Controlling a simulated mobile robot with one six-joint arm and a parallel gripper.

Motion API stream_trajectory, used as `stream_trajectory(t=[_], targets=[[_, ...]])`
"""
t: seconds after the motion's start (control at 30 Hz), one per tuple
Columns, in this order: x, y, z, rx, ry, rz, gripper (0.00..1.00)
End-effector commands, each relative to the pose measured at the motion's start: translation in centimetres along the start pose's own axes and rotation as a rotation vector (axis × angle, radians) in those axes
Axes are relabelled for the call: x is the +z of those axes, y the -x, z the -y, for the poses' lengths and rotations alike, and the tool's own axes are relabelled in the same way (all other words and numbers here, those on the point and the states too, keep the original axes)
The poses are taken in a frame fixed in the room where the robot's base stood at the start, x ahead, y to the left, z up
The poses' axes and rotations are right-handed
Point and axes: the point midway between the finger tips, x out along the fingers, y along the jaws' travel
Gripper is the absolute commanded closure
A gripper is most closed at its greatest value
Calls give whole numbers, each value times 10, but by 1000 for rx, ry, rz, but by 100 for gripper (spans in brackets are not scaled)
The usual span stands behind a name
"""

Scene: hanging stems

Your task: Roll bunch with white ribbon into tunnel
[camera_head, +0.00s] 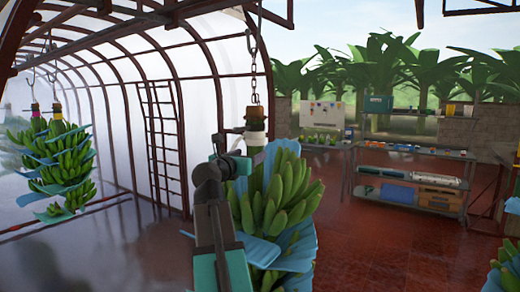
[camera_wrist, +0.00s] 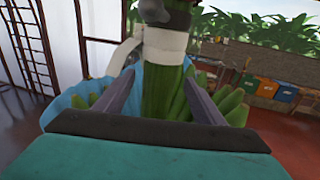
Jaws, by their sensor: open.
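The bunch with white ribbon (camera_head: 290,195) hangs from a chain (camera_head: 254,65) at the middle of the head view, with blue sheets between its green bananas. The white ribbon (camera_head: 256,138) wraps the top of its stem and also shows in the wrist view (camera_wrist: 165,42). My gripper (camera_wrist: 160,82) is open, with one finger on each side of the green stem (camera_wrist: 163,100), just below the ribbon. I cannot tell whether the fingers touch the stem. My arm hides part of the bunch in the head view. The tunnel (camera_head: 110,110), pale sheeting over brown arches, stands at the left.
Other bunches (camera_head: 60,160) with pink and yellow ribbons hang at the far left. A ladder (camera_head: 165,140) stands by the tunnel wall. Shelves (camera_head: 410,175) stand at the back right. Another bunch (camera_head: 505,268) is cut off at the lower right. Red floor (camera_head: 370,240) lies clear between.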

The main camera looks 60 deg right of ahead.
Motion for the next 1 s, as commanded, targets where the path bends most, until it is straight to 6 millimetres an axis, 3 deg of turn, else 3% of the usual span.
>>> stream_trajectory(t=[0.5,0.7,1.0], targets=[[2,-74,0,-1,0,0,37],[1,-89,0,0,1,0,37],[0,-94,0,0,0,0,37]])
